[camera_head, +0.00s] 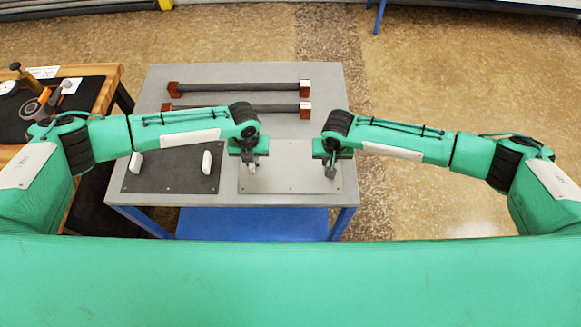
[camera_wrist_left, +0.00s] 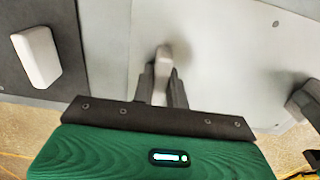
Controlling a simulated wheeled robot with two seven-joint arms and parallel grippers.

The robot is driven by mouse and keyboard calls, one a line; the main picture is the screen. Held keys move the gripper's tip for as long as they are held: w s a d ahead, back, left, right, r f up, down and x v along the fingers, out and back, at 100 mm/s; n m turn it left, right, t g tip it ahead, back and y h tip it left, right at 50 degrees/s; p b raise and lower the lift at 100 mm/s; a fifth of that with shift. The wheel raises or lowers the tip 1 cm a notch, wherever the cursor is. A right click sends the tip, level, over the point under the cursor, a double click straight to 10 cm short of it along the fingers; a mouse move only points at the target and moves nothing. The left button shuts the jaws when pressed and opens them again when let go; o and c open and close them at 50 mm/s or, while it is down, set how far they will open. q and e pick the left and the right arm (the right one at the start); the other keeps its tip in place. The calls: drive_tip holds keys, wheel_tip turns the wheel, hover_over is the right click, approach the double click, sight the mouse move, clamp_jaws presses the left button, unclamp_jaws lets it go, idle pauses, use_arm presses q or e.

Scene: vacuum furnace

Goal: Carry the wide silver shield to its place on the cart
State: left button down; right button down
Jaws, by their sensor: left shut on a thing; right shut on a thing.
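The wide silver shield (camera_head: 290,182) is a flat, pale grey plate at the front right of the grey cart (camera_head: 225,75). It lies level on the cart top or just above it; I cannot tell which. My left gripper (camera_head: 250,164) is shut on the shield's left handle, and the pale handle (camera_wrist_left: 164,60) shows between its fingers in the left wrist view. My right gripper (camera_head: 331,168) is shut on the shield's right handle, which is mostly hidden. It also shows at the right edge of the left wrist view (camera_wrist_left: 304,100).
A dark plate (camera_head: 172,178) with two white handles lies left of the shield, close beside it. Two dark bars (camera_head: 240,87) with red-brown end blocks lie at the back of the cart. A wooden-edged bench (camera_head: 108,85) with tools stands at left. Open floor is at right.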

use_arm(q)
drive_tip(key=shift+a+f, duration=0.2)
drive_tip(key=shift+f, duration=0.15)
use_arm(e)
drive_tip(key=shift+w+d+f, duration=0.1)
drive_tip(key=shift+d+f, duration=0.05)
drive_tip(key=shift+f, duration=0.2)
use_arm(q)
drive_tip(key=c, duration=1.6)
unclamp_jaws()
drive_tip(key=shift+r, duration=0.1)
use_arm(e)
drive_tip(key=c, duration=1.6)
unclamp_jaws()
drive_tip(key=shift+r, duration=0.1)
use_arm(q)
drive_tip(key=shift+o, duration=1)
drive_tip(key=shift+d, duration=0.1)
use_arm(e)
drive_tip(key=shift+o, duration=1)
use_arm(q)
drive_tip(key=shift+r, duration=0.1)
